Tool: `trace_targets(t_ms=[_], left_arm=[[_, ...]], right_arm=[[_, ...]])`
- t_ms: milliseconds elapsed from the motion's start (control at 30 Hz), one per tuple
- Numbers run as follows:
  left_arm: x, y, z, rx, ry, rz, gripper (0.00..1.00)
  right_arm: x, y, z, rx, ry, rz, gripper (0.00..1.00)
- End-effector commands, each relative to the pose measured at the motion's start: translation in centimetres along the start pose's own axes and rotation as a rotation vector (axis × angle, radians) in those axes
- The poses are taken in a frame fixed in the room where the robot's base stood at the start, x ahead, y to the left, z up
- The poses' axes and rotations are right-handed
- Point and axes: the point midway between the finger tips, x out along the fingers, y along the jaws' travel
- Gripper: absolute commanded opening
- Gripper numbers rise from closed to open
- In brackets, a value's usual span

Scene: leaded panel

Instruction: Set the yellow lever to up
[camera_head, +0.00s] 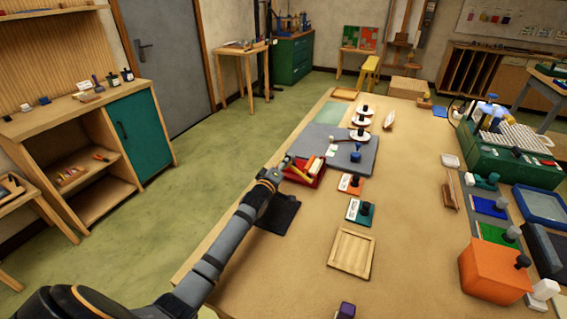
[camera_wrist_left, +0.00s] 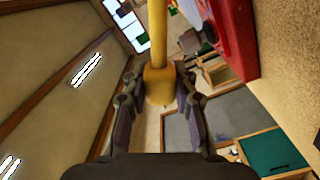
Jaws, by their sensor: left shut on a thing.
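The yellow lever (camera_head: 300,174) is on a red box (camera_head: 318,178) near the left edge of the long table. In the head view it runs at a slant from the box toward my gripper at the upper left. My left gripper (camera_head: 284,163) is shut on the lever's outer end. In the left wrist view, the rounded yellow end of the lever (camera_wrist_left: 158,86) sits between the two fingers of my left gripper (camera_wrist_left: 158,103). The red box (camera_wrist_left: 233,35) shows at the upper right there. My right gripper is not in view.
Small boards with dark knobs (camera_head: 360,211) and a wooden tray (camera_head: 352,251) lie nearer. An orange box (camera_head: 490,272) stands at right. The table's middle is clear.

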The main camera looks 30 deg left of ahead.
Motion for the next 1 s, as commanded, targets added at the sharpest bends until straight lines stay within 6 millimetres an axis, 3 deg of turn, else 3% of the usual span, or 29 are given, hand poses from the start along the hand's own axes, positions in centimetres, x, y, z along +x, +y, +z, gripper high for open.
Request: trace_targets(t_ms=[433, 1000], left_arm=[[0.0, 4.8, 0.8, 0.407, 0.000, 0.000, 0.00], [0.0, 8.8, 4.2, 0.898, -0.001, -0.001, 0.00]], right_arm=[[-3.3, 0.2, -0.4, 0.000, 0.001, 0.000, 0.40], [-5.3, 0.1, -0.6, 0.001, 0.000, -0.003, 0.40]])
